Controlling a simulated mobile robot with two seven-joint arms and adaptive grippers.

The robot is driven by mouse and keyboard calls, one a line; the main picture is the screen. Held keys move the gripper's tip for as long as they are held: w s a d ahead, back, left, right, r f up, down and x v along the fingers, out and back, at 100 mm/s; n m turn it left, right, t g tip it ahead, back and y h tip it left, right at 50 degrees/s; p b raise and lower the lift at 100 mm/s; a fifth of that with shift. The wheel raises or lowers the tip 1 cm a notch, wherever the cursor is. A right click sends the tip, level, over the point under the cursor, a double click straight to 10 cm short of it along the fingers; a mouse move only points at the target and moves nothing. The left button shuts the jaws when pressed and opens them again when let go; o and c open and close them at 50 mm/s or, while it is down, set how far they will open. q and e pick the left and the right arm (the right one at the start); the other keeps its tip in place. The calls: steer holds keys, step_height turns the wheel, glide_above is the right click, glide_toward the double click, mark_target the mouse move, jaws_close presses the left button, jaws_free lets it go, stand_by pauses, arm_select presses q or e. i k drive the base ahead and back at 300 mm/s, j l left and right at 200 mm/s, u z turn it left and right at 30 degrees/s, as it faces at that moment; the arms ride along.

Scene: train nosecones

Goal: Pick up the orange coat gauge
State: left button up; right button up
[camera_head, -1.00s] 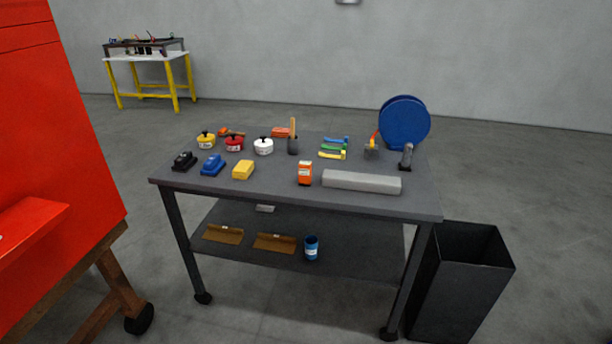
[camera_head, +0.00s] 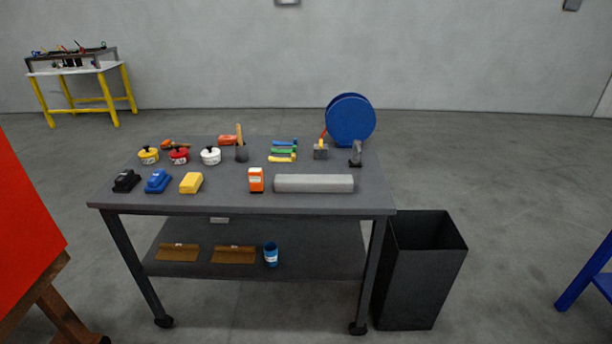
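A small upright orange box-shaped device with a white patch, which looks like the orange coat gauge (camera_head: 256,181), stands near the front edge of the grey table (camera_head: 225,200), around the middle. A long grey roll or bar (camera_head: 314,184) lies just to its right. A yellow block (camera_head: 191,183) sits to its left, with a clear gap between. Neither of my grippers shows in the head view.
Blue and black sanding-type blocks (camera_head: 158,181), several lidded pots (camera_head: 210,156) and a blue disc (camera_head: 350,120) share the tabletop. A black bin (camera_head: 421,270) stands right of the table. A red panel (camera_head: 25,215) is at left. Floor in front is mostly clear.

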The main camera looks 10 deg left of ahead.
mark_target(255, 175)
steer(key=i+j+z, duration=0.25)
steer(key=j+z, duration=0.2)
steer(key=j, duration=0.15)
steer(key=i+j+z, duration=0.25)
steer(key=k+j, duration=0.05)
steer(key=k, duration=0.05)
